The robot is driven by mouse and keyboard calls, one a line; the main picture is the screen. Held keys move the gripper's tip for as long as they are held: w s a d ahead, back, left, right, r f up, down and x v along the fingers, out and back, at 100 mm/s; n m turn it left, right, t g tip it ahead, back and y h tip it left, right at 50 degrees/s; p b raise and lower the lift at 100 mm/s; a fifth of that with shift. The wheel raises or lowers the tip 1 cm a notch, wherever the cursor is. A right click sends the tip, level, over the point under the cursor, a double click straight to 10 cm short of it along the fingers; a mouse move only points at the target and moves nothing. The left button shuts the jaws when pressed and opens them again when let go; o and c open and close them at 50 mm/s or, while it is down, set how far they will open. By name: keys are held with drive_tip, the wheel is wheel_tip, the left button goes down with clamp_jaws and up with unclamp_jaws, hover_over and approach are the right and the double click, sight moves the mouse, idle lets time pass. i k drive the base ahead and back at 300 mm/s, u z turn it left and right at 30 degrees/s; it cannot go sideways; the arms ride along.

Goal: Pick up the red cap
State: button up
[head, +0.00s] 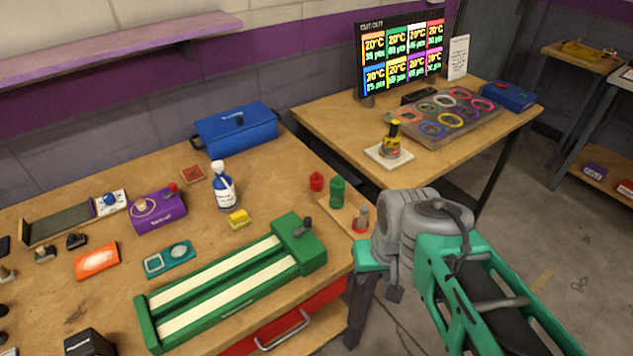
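A small red piece that looks like the red cap (316,181) stands on the wooden bench in the head view, near its right end. It is just left of a green bottle-shaped piece (338,191). A red and grey piece (361,219) stands on a light wooden strip closer to my arm; I cannot tell if it has a cap. My grey and teal arm is at the lower right, right of these pieces. No gripper fingers show clearly. The red piece stands free of my arm.
A long green slot track (232,280) lies along the bench's front. A white-and-blue bottle (223,187), yellow block (239,219) and blue toolbox (236,130) stand left of the red piece. A second table holds a tray of coloured rings (415,140) and a yellow-black item (392,140).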

sight(316, 180)
drive_tip(key=u, duration=3.85)
drive_tip(key=k, duration=1.2)
drive_tip(key=z, duration=1.25)
drive_tip(key=i, duration=0.5)
